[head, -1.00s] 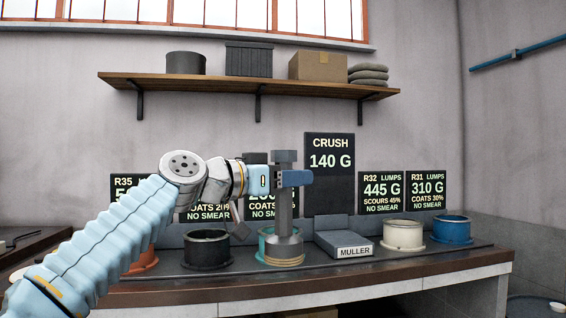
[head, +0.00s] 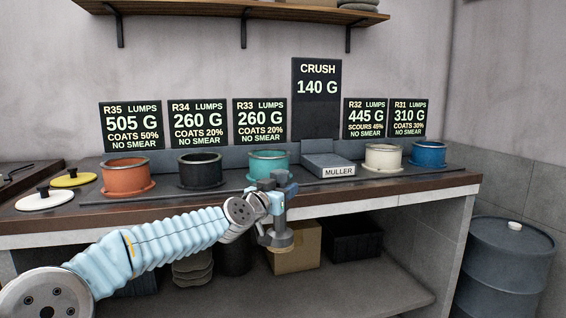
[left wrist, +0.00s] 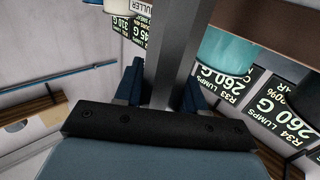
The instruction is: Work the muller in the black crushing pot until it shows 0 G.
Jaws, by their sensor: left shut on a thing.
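My left gripper (head: 277,188) is shut on the upright grey shaft of the muller (head: 279,238). In the left wrist view the muller's shaft (left wrist: 176,55) stands between the blue fingers of the gripper (left wrist: 160,92). The black pot (head: 200,171) stands on the counter, left of the gripper; its inside is too dark to read. The tall CRUSH sign (head: 317,88) reads 140 G. My right gripper is out of view.
Orange (head: 127,177), teal (head: 267,165), cream (head: 383,158) and blue (head: 429,154) pots line the counter (head: 420,186). The grey muller stand (head: 327,160) is empty. White (head: 45,199) and yellow (head: 74,178) lids lie at left. A box (head: 300,255) sits on the shelf below.

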